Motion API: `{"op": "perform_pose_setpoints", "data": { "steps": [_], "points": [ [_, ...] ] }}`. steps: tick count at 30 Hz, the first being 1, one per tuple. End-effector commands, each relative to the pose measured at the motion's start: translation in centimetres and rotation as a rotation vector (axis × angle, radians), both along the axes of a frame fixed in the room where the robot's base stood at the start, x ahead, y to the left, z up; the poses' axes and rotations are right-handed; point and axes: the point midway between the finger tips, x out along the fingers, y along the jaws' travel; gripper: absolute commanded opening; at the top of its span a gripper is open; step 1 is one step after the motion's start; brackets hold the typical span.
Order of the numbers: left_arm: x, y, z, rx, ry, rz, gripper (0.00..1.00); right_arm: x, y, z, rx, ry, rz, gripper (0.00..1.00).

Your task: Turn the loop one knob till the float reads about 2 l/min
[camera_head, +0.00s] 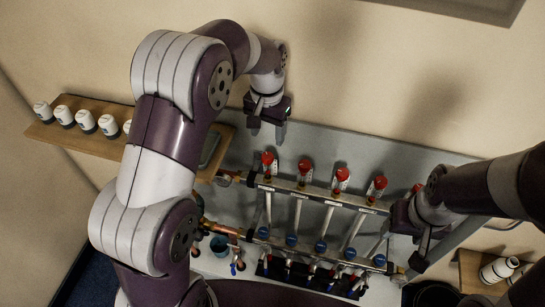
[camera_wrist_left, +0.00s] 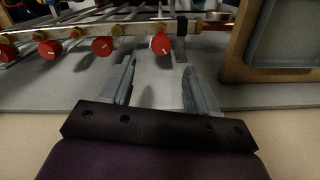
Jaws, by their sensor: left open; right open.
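The manifold's upper rail (camera_head: 320,193) carries a row of red knobs over clear float tubes. The leftmost red knob (camera_head: 267,158) looks like loop one's; no label can be read. It also shows in the left wrist view (camera_wrist_left: 161,43), beyond and between my fingertips, with a gap. My left gripper (camera_head: 267,132) is open and empty, above this knob near the back panel. The same gripper shows in the left wrist view (camera_wrist_left: 157,82). The float readings are too small to read. My right gripper (camera_head: 420,256) is open at the manifold's right end, partly hidden by its own wrist.
More red knobs (camera_head: 306,166) stand close to the right. Blue caps (camera_head: 321,246) line the lower rail. A wooden shelf (camera_head: 85,143) with white bottles is on the left wall; a grey tray (camera_wrist_left: 285,45) on wood sits beside the manifold. The grey panel (camera_head: 345,150) backs everything.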

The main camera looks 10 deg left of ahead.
Motion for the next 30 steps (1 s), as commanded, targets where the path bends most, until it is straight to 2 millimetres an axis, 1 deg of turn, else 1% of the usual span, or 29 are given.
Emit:
{"op": "perform_pose_setpoints", "data": {
  "steps": [1,2,3,6,10,12,15,21,22,23,24,26,27,30],
  "points": [
    [0.0,0.0,-2.5,0.0,0.0,0.0,0.6,0.0,0.0,-2.2,0.0,0.0,0.0,0.6],
    [0.0,0.0,-2.1,0.001,0.003,0.0,0.6,-0.1,0.0,-0.7,0.0,0.002,0.0,0.6],
    [-0.1,0.0,-2.9,0.0,0.005,0.001,0.6,0.0,0.0,0.0,0.0,0.001,0.0,0.6],
    [-0.1,0.0,-5.2,0.001,0.003,0.001,0.6,0.0,0.0,0.6,0.0,-0.001,0.0,0.6],
    [0.0,0.0,-7.4,0.0,0.0,0.001,0.6,0.0,0.0,1.0,0.0,0.0,0.0,0.6],
    [0.0,0.0,-8.1,0.0,-0.001,0.001,0.6,0.0,0.0,1.1,0.0,0.0,0.0,0.6],
    [0.0,0.0,-8.5,-0.001,-0.003,0.001,0.6,0.0,0.0,1.1,0.0,0.0,0.0,0.6],
    [0.0,0.0,-8.6,-0.001,-0.003,0.001,0.6,0.0,0.0,1.0,0.0,0.0,0.0,0.6],
    [0.0,0.0,-8.6,-0.001,-0.003,0.001,0.54,0.0,0.0,1.0,0.0,0.0,0.0,0.6],
    [0.0,0.0,-8.6,-0.001,-0.003,0.001,0.44,0.0,0.0,1.0,0.0,0.0,0.0,0.6],
    [0.0,0.0,-8.6,-0.001,-0.003,0.001,0.31,0.0,0.0,1.0,0.0,0.0,0.0,0.6],
    [0.0,0.0,-8.6,-0.001,-0.003,0.001,0.11,0.0,0.0,1.0,0.0,0.0,0.0,0.6],
    [0.0,0.0,-8.6,-0.001,-0.003,0.001,0.04,0.0,0.0,1.0,0.0,0.0,0.0,0.6],
    [0.0,0.0,-8.6,-0.001,-0.003,0.002,0.04,0.0,0.0,1.0,0.0,0.0,0.0,0.6]
  ]
}}
